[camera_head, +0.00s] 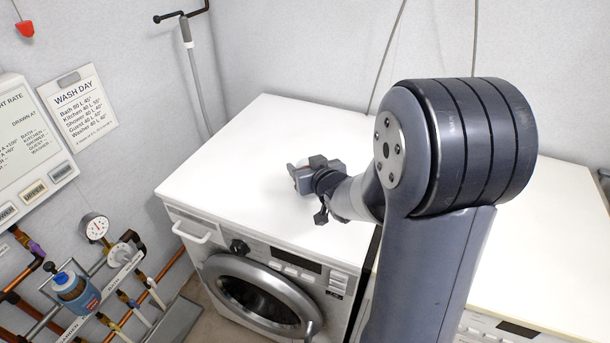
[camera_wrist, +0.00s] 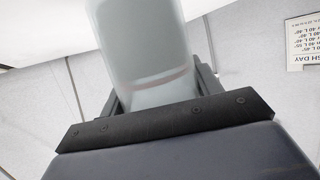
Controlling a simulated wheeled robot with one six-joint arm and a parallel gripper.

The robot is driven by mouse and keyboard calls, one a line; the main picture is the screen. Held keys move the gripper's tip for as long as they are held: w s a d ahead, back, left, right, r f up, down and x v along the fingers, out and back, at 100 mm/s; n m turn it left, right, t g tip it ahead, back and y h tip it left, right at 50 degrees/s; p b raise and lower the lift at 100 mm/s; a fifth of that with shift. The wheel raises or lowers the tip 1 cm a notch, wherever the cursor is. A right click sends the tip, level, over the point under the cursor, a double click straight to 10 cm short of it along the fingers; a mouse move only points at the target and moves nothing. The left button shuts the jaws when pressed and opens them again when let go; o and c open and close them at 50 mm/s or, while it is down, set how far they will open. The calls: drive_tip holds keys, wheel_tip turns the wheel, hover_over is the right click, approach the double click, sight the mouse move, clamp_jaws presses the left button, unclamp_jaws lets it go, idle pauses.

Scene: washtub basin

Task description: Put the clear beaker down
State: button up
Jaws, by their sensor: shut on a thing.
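My gripper (camera_head: 297,177) is over the white top of the left washing machine (camera_head: 235,155) in the head view. In the wrist view my gripper (camera_wrist: 155,90) is shut on the clear beaker (camera_wrist: 140,45), a pale, see-through vessel with a faint reddish band near its lower part. The beaker fills the upper middle of the wrist view, between the two dark fingers. In the head view the beaker is mostly hidden by my gripper and arm. I cannot tell whether its base touches the machine top.
The left machine top around my gripper is clear. A second white machine (camera_head: 540,270) stands at the right. Pipes with a gauge (camera_head: 95,228) and a blue-capped bottle (camera_head: 75,292) are at the lower left. A wall sign (camera_head: 78,103) hangs behind them.

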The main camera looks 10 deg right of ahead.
drive_tip(key=shift+f, duration=2.05)
drive_tip(key=shift+f+b, duration=0.15)
drive_tip(key=shift+b, duration=0.25)
drive_tip(key=o, duration=1.2)
drive_tip(key=shift+r, duration=0.2)
drive_tip(key=v, duration=1.2)
drive_tip(key=shift+p, duration=0.4)
